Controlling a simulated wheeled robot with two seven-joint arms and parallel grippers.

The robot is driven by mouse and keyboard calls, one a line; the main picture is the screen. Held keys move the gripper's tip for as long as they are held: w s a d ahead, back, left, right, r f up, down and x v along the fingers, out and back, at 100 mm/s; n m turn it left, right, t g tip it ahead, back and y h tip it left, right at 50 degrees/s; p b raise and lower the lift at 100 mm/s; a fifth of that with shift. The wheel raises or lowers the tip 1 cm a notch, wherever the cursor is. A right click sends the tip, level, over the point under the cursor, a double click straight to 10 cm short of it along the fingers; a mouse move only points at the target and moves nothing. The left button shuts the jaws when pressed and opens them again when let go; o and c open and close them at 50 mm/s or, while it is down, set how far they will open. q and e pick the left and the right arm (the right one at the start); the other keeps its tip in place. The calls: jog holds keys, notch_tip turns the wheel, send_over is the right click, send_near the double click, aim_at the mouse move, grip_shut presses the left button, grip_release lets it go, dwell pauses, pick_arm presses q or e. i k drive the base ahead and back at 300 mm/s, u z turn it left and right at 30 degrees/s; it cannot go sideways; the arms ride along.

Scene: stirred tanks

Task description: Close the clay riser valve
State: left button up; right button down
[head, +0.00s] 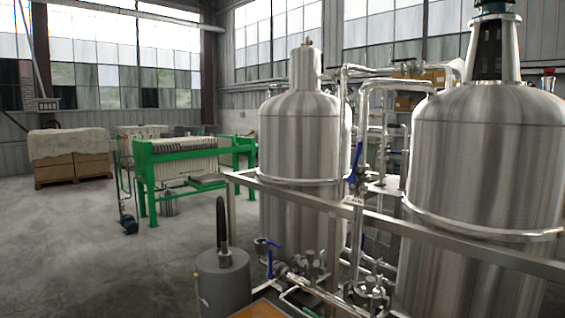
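No gripper of mine shows in the head view. Several valves show on the pipework, and I cannot tell which one is the clay riser valve. One blue-handled valve (354,167) sits on an upright pipe between the two steel tanks, its handle roughly upright. Another blue-handled valve (265,248) sits low in front of the left tank. A blue lever hangs down from it and another blue part points right. Lower pipe fittings are partly hidden behind the rail.
The left steel tank (300,135) and the larger right steel tank (490,155) stand behind a metal rail (330,205). A grey drum (222,285) with a dark upright rod stands in front. A green-framed filter press (185,160) is further back. Open floor (90,240) lies at left.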

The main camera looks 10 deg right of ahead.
aim_at(356, 160)
jog(key=z, duration=0.85)
jog(key=i, duration=1.1)
jog(key=u, duration=0.2)
